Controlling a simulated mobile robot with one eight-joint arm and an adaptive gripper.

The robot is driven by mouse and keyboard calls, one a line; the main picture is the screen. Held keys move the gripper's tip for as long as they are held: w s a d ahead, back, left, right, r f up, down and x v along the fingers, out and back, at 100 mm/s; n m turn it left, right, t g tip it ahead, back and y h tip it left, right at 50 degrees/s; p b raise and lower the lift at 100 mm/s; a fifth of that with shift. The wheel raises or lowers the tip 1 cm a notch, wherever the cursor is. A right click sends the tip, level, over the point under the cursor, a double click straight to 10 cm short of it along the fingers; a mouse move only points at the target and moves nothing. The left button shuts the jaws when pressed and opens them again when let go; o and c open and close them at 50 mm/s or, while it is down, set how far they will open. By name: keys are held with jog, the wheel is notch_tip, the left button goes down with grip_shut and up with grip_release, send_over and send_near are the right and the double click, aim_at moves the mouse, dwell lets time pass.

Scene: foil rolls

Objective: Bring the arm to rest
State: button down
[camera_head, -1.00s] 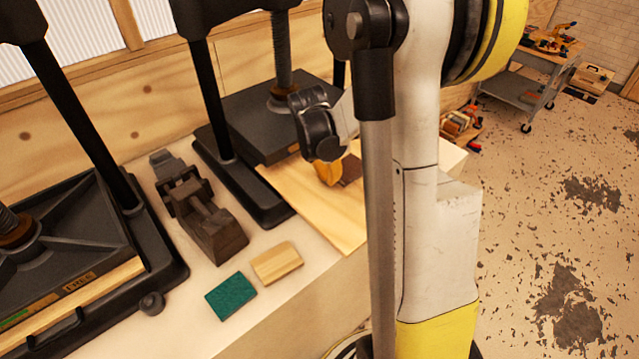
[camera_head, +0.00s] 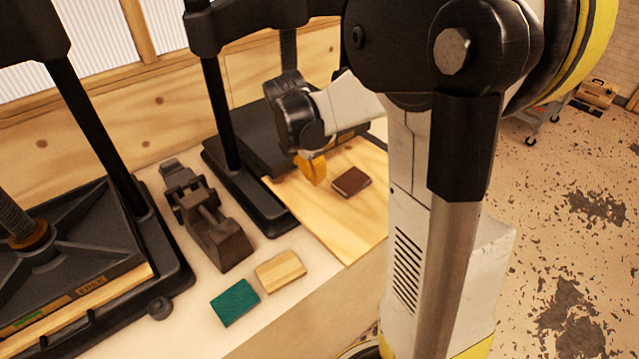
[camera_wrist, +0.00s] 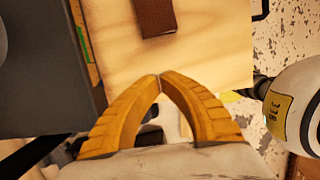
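My gripper (camera_head: 313,170) has yellow fingers and hangs above the light wooden board (camera_head: 335,233) on the bench. In the wrist view the two yellow fingers (camera_wrist: 160,76) meet at their tips with nothing between them. A dark brown block (camera_head: 351,181) lies on the board to the right of the gripper in the head view, apart from it. The block also shows at the top of the wrist view (camera_wrist: 155,17), beyond the fingertips.
A green block (camera_head: 235,302) and a light wooden block (camera_head: 280,271) lie on the bench near its front edge. A dark metal vise (camera_head: 212,228) stands behind them. Black presses (camera_head: 90,235) stand at left and behind the board. A cart (camera_head: 535,120) stands on the worn floor.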

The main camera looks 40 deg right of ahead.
jog(key=shift+a+r, duration=0.1)
jog(key=shift+r, duration=0.45)
jog(key=s+a+m+t+y+b, duration=0.1)
jog(key=s+a+m+t+b, duration=0.2)
jog(key=s+a+m, duration=0.3)
jog(key=s+a+m+t+y+b, duration=0.1)
jog(key=s+a+m+t+b, duration=0.3)
jog(key=a+m, duration=0.8)
jog(key=shift+s+r+y, duration=0.35)
jog(key=shift+s+y, duration=0.05)
jog(key=shift+s, duration=0.7)
